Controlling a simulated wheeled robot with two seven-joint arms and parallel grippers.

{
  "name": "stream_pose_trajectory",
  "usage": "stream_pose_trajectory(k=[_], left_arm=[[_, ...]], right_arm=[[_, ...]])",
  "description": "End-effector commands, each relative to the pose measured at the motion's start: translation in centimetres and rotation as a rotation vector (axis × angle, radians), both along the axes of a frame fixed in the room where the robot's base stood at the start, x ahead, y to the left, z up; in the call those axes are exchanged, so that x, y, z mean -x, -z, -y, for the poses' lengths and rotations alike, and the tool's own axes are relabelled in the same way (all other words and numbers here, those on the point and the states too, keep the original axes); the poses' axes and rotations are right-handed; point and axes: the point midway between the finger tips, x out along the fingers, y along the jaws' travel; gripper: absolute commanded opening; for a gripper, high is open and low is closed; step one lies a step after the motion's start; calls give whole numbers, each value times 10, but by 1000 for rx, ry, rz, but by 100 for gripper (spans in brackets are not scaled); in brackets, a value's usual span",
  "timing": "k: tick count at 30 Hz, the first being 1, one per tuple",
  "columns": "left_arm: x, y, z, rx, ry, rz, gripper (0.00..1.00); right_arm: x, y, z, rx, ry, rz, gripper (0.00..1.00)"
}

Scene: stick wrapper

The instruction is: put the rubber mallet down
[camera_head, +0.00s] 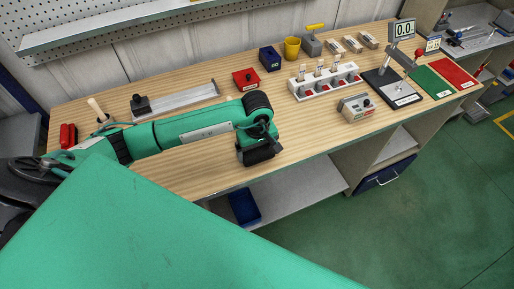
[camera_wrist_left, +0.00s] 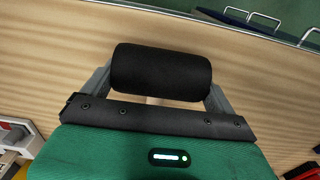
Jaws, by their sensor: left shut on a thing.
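My left gripper (camera_head: 258,155) is over the front edge of the wooden bench, pointing down. In the left wrist view the gripper (camera_wrist_left: 160,80) is shut on the rubber mallet (camera_wrist_left: 161,72), with its black cylindrical head between the two fingers. A small pale piece, perhaps the handle, shows below the head; the rest is hidden. In the head view the mallet cannot be clearly told from the dark gripper. I cannot tell whether it touches the bench top (camera_head: 190,180). My right gripper is not in view.
Behind the arm stand a metal rail fixture (camera_head: 180,100), a red box (camera_head: 245,79), a blue bin (camera_head: 270,58) and a yellow cup (camera_head: 292,48). A white rack (camera_head: 325,82) and a grey device (camera_head: 357,106) are to the right. Bare wood lies around the gripper.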

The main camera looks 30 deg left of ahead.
Motion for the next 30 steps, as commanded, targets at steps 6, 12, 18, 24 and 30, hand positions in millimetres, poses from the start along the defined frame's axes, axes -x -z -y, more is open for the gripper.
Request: stream_pose_trajectory(k=[6, 12, 18, 24, 30], left_arm=[[-1, 1, 0, 1, 0, 2, 53], [0, 2, 0, -1, 0, 1, 100], [0, 1, 0, 0, 0, 0, 100], [-2, -16, -1, 0, 2, 6, 100], [-2, -56, 0, -1, 2, 8, 100]], right_arm=[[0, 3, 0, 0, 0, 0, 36], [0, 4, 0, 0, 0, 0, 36], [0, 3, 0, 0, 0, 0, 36], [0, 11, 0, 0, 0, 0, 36], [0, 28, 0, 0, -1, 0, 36]])
